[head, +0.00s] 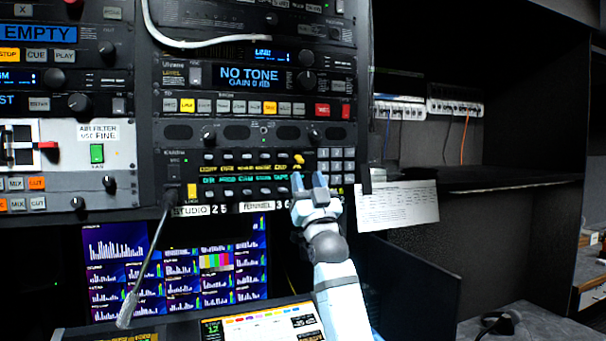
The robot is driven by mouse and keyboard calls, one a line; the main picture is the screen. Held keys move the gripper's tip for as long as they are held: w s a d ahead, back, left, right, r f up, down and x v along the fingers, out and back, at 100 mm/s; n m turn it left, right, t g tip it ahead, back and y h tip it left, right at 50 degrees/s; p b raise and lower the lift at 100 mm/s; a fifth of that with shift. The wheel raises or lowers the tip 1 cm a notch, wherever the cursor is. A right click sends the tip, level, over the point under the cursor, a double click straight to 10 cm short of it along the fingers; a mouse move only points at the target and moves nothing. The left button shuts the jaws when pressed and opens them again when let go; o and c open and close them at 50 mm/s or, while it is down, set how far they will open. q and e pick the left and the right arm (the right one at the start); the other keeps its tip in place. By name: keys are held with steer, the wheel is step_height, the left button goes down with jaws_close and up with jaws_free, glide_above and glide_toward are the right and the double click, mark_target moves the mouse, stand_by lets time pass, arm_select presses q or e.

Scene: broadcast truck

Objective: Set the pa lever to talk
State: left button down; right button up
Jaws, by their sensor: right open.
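A dark intercom panel (238,180) with rows of small keys and yellow and green labels is in the middle of the rack. A small yellow lever (299,159) sticks out near the right end of its upper row; it looks like the pa lever, but its label is too small to read surely. My right gripper (309,181) is open and empty, just below the yellow lever, with its two fingers pointing up. No contact with the lever shows. The gripper covers part of the panel's lower right. My left gripper is not in view.
A keypad (336,166) sits right of the lever. A paper sheet (398,206) hangs at the right. Monitors (180,275) and a lit control screen (262,327) lie below. Open dark shelving is on the right.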

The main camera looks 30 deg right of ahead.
steer(key=b+v, duration=0.1)
steer(key=v, duration=0.8)
steer(key=shift+b, duration=0.4)
steer(key=s+a+f+n+g+y+p, duration=0.1)
steer(key=a+f+n+g+y+p, duration=0.25)
steer(key=f, duration=1.15)
steer(key=s+a+f+n+g+y+p, duration=0.1)
steer(key=a+f+g+y, duration=0.45)
steer(key=f, duration=0.95)
steer(key=s+a+f+g+p, duration=0.1)
steer(key=s+a+f, duration=0.3)
steer(key=s+f, duration=0.4)
steer(key=s+a+f+n+g+p, duration=0.1)
steer(key=s+a+f+g, duration=0.2)
steer(key=s+f, duration=0.6)
steer(key=s+a+f+g+p, duration=0.1)
steer(key=s+a+f+g, duration=0.1)
steer(key=s+a+f, duration=0.3)
steer(key=s+f, duration=0.3)
steer(key=s, duration=0.2)
steer(key=shift+a+f+g+y, duration=0.2)
steer(key=shift+f+g+y, duration=0.1)
steer(key=shift+f+y, duration=0.1)
